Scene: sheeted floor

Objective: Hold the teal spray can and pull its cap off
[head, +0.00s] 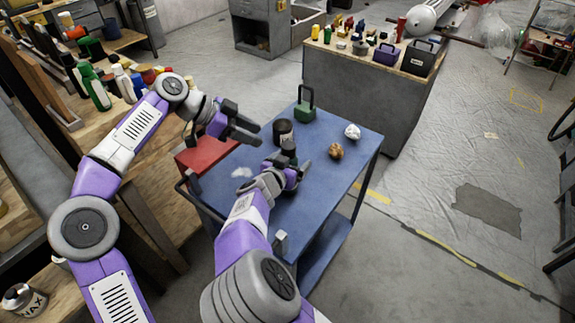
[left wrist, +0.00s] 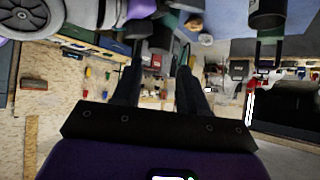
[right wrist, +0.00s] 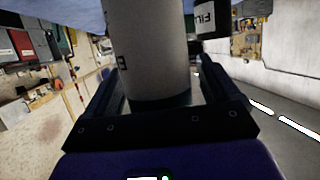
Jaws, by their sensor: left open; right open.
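A can (head: 289,148) stands upright on the blue cart (head: 318,200); in the head view its dark upper end shows above my right gripper. In the right wrist view the can's body (right wrist: 148,50) looks pale grey with a darker band at one end; I see no clear teal on it. My right gripper (head: 288,165) is open, with its fingers on either side of the can; I cannot tell if they touch it. My left gripper (head: 258,136) is open and empty, above the cart to the left of the can. The left wrist view (left wrist: 155,75) shows nothing between its fingers.
A dark round container (head: 283,134) stands just behind the can. A red box (head: 207,155) is at the cart's left.

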